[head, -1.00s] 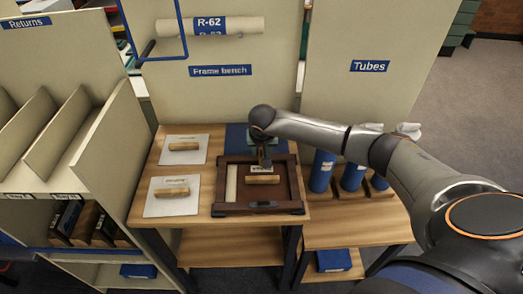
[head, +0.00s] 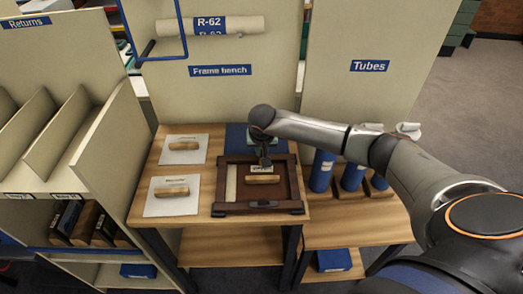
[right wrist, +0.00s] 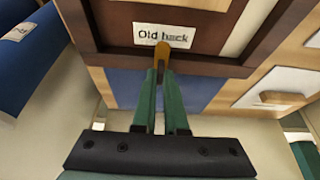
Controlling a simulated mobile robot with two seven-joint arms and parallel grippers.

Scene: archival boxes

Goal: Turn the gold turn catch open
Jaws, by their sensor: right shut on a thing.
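A dark brown wooden frame (head: 222,190) lies on the frame bench, holding a brown back panel with a light wooden handle (head: 263,179) and a white strip on its left. In the right wrist view, the panel carries an "Old back" label (right wrist: 148,34). The gold turn catch (right wrist: 162,50) sits at the frame's rail and reaches over the label's edge. My right gripper (right wrist: 160,76) is shut on the catch; its green fingertips hide the catch's near end. In the head view my right gripper (head: 264,160) is at the frame's far side. My left gripper is out of view.
Two white sheets with wooden handles, a far one (head: 184,157) and a near one (head: 156,203), lie left of the frame. A blue mat (head: 236,138) lies behind it. Blue tubes (head: 321,172) stand close on the right. A panel rises behind the bench.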

